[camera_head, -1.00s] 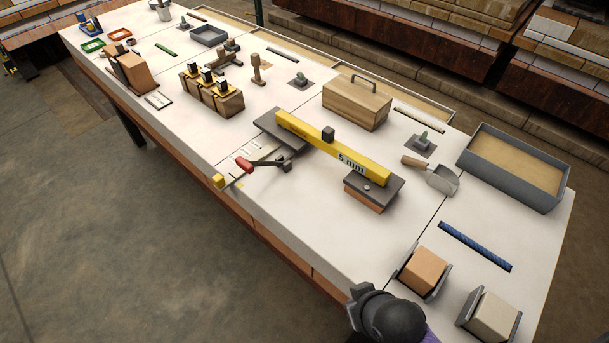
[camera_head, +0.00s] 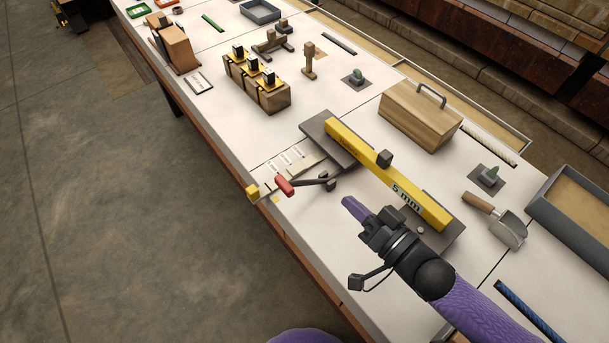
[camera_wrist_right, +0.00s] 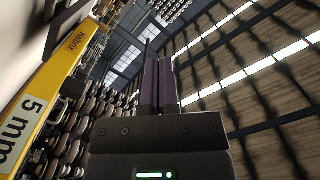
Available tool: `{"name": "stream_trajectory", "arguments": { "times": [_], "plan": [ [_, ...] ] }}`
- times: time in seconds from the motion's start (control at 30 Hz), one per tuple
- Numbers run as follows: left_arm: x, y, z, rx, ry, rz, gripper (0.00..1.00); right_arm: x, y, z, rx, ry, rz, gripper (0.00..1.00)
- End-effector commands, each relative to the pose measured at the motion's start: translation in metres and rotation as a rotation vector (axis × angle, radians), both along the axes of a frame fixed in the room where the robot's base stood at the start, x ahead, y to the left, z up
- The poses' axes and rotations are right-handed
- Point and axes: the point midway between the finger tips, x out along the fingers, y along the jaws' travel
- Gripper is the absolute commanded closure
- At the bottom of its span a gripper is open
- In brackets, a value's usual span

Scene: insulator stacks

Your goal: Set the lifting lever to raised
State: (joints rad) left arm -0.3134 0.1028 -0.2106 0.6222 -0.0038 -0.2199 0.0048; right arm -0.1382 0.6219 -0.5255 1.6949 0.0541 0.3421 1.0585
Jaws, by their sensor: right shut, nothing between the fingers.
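The lifting lever (camera_head: 310,181) is a dark arm with a red grip (camera_head: 284,186) at its left end. It lies low beside a marked plate (camera_head: 290,160) near the table's front edge. A yellow block (camera_head: 252,193) sits at the plate's front end. My right gripper (camera_head: 350,205) is shut and empty, to the right of the lever and apart from it. Its purple fingers point toward the lever. In the right wrist view the closed fingers (camera_wrist_right: 158,85) point up, with nothing between them. My left gripper is not in view.
A yellow bar (camera_head: 360,165) marked 5 mm rests across two dark plates behind my right gripper. A wooden box (camera_head: 420,115) and a scoop (camera_head: 508,228) lie farther back.

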Motion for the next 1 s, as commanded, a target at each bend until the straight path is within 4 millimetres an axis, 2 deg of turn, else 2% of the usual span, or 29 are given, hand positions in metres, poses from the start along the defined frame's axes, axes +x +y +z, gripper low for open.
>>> {"name": "stream_trajectory", "arguments": {
  "times": [0.17,0.57,0.6,0.7,1.0],
  "plan": [
    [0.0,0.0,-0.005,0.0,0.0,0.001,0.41,0.014,0.011,-0.001,0.003,-0.003,-0.001,1.0],
    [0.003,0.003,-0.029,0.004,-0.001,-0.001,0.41,0.082,0.064,-0.006,0.001,-0.002,0.0,1.0],
    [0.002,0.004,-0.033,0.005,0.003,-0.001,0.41,0.078,0.068,-0.015,0.003,0.003,-0.001,1.0],
    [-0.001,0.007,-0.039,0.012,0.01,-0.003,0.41,0.074,0.078,-0.026,0.002,0.002,-0.001,1.0],
    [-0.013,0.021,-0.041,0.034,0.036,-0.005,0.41,0.07,0.087,-0.034,-0.001,0.0,-0.001,1.0]
  ]
}}
